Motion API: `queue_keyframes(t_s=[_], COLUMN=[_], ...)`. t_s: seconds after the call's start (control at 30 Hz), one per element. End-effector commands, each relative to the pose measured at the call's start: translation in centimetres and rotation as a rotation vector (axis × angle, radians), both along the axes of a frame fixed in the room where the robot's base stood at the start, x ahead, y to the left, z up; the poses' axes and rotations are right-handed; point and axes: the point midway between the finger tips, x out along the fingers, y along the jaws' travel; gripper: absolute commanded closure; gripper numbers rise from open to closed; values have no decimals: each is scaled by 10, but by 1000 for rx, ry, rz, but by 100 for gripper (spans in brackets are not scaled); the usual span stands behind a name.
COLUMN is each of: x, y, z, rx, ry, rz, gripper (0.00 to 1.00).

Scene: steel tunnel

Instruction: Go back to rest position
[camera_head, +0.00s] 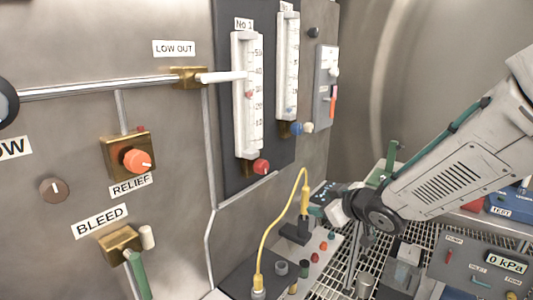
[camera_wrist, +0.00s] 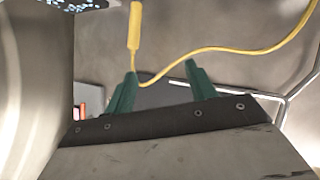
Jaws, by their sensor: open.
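My arm comes in from the right in the head view and ends beside the panel's lower right, close to a yellow plug (camera_head: 305,203). In the wrist view my gripper (camera_wrist: 162,82) shows two green fingers, spread apart with nothing held between them. The yellow plug (camera_wrist: 135,25) shows beyond the fingertips, apart from them, with its yellow cable (camera_wrist: 225,50) curving off to the right. In the head view the plug stands upright at a black block (camera_head: 296,232), and the cable (camera_head: 267,232) loops down to a second connector (camera_head: 258,283). My fingertips are hard to make out there.
The steel panel on the left carries an orange RELIEF knob (camera_head: 137,160), a green-handled BLEED valve (camera_head: 138,272) and gauge tubes (camera_head: 247,95). Below my arm are a metal grating (camera_head: 333,285) and a box with a 0 kPa display (camera_head: 506,262). Open space lies above my arm.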

Motion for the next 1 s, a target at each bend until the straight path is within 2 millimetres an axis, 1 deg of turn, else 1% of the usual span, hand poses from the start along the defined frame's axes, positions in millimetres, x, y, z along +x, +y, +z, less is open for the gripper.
queue_keyframes(t_s=[0.03, 0.07, 0.1, 0.17, 0.2, 0.27, 0.3, 0.33, 0.37, 0.4, 0.47, 0.5, 0.6, 0.7, 0.8, 1.0], x=[-7, -12, -22, -41, -56, -82, -102, -117, -134, -157, -194, -219, -278, -315, -326, -329], y=[-20, -32, -48, -69, -83, -100, -110, -115, -120, -124, -127, -126, -118, -109, -105, -108], z=[-4, -7, -10, -14, -15, -15, -14, -13, -11, -8, -2, 3, 18, 33, 43, 52], rx=[-48, -75, -108, -148, -171, -196, -207, -212, -213, -212, -201, -187, -137, -81, -34, -10], ry=[60, 101, 159, 252, 317, 415, 484, 537, 592, 665, 777, 849, 1010, 1079, 1053, 999], rz=[-84, -135, -200, -294, -354, -439, -491, -526, -560, -598, -647, -671, -702, -705, -705, -710], gripper=[44, 44, 44, 44, 44, 44, 44, 44, 44, 44, 44, 44, 44, 44, 44, 44])
